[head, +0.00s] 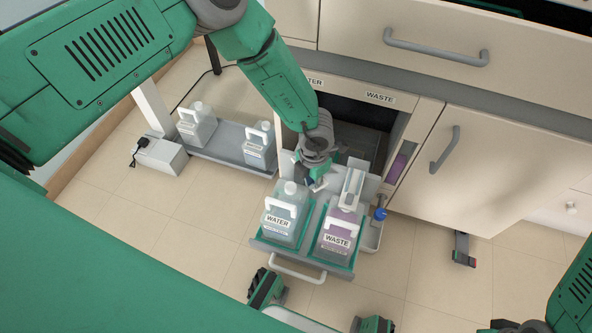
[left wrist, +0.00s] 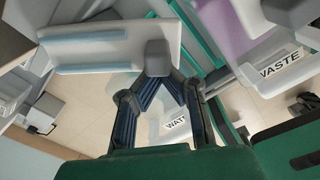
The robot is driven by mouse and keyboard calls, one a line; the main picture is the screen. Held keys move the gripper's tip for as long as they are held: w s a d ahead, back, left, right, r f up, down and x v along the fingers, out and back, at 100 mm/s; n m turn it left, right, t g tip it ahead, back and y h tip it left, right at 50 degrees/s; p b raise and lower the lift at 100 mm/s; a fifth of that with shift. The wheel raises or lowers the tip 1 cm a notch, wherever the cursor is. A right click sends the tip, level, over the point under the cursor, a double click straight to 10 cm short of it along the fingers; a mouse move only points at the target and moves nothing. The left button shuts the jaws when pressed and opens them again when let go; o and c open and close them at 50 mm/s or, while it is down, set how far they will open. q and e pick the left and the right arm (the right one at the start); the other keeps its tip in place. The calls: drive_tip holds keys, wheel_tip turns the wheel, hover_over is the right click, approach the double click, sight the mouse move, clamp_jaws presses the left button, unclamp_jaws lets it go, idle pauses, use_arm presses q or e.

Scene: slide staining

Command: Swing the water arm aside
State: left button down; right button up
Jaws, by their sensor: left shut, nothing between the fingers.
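My left gripper (head: 318,180) is shut and empty, reaching down behind the water bottle in the head view. In the left wrist view its fingertips (left wrist: 157,60) meet in front of a pale panel with a light blue strip (left wrist: 110,45). This panel may be the water arm; I cannot tell whether the fingertips touch it. In the head view, my gripper hides much of that spot. The water bottle (head: 285,218) stands upright at the left of the pulled-out drawer. The waste bottle (head: 338,240) stands at its right, beneath a white arm (head: 352,188).
The drawer front has a pale handle (head: 298,272). The open cabinet bay (head: 362,125) lies behind it. A blue knob (head: 380,213) is at its right. Two spare bottles (head: 197,124) (head: 259,145) stand on a grey tray at left.

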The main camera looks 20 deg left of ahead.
use_arm(q)
drive_tip(key=shift+w+d, duration=0.1)
drive_tip(key=shift+w, duration=0.05)
drive_tip(key=shift+w+d, duration=1.25)
drive_tip(key=shift+w, duration=0.4)
drive_tip(key=shift+w+d, duration=0.15)
drive_tip(key=shift+w, duration=0.25)
drive_tip(key=shift+r, duration=0.15)
wheel_tip(320, 180, up, 8)
drive_tip(key=p, duration=0.7)
hover_over(325, 179)
drive_tip(key=shift+w, duration=0.45)
